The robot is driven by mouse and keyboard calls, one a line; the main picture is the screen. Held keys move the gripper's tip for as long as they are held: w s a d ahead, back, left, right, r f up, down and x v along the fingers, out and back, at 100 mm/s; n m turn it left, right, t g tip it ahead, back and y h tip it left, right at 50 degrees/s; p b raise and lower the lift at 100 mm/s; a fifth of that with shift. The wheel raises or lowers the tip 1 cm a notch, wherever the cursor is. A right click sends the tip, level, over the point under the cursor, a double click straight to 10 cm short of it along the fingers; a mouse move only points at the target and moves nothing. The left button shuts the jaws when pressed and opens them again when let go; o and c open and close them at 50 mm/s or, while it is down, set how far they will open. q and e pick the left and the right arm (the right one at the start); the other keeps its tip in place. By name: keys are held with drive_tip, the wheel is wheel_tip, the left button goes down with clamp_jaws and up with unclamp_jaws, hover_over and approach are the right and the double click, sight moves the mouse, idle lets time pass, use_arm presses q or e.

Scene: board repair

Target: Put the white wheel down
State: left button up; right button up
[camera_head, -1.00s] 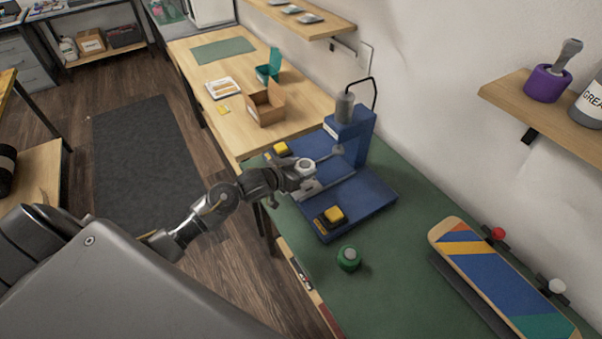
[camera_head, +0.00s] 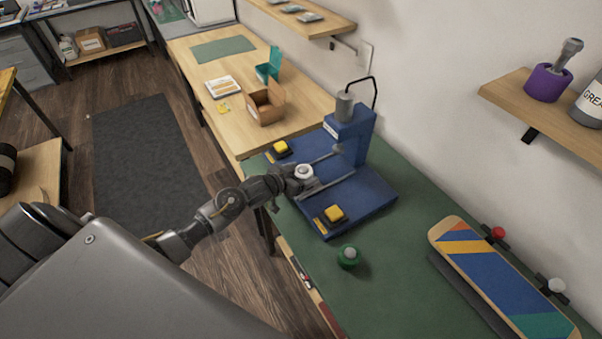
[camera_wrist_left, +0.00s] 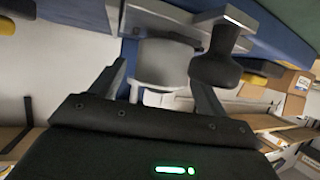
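The white wheel (camera_head: 304,172) is at the end of my left gripper (camera_head: 296,177), over the front of the blue press (camera_head: 368,192). In the left wrist view the pale wheel (camera_wrist_left: 163,62) sits between my two fingers (camera_wrist_left: 163,85), which look closed on its sides. A light metal fixture (camera_wrist_left: 185,25) lies close beyond it, and a dark round post (camera_wrist_left: 216,62) stands to its right. I cannot tell whether the wheel touches the fixture. My right gripper is not in view.
Yellow buttons (camera_head: 334,214) sit on the press's front corners. An open cardboard box (camera_head: 266,106) stands on the wooden bench behind.

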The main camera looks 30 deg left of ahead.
use_arm(q)
drive_tip(key=shift+r, duration=0.1)
drive_tip(key=v, duration=1.2)
drive_tip(key=shift+b, duration=0.4)
drive_tip(key=s+d+f+n+g+y, duration=0.1)
drive_tip(key=s+d+f+g+y, duration=0.25)
drive_tip(key=s, duration=0.95)
drive_tip(key=s+d+f+g, duration=0.3)
drive_tip(key=s+d+g, duration=0.25)
drive_tip(key=s, duration=0.65)
wheel_tip(320, 180, down, 27)
drive_tip(key=s+a+g, duration=0.1)
drive_tip(key=s+g, duration=0.1)
drive_tip(key=s+a+f+g, duration=0.1)
drive_tip(key=s+a+f, duration=0.2)
drive_tip(key=s+f, duration=1.1)
drive_tip(key=shift+s+f, duration=0.3)
drive_tip(key=shift+s, duration=0.65)
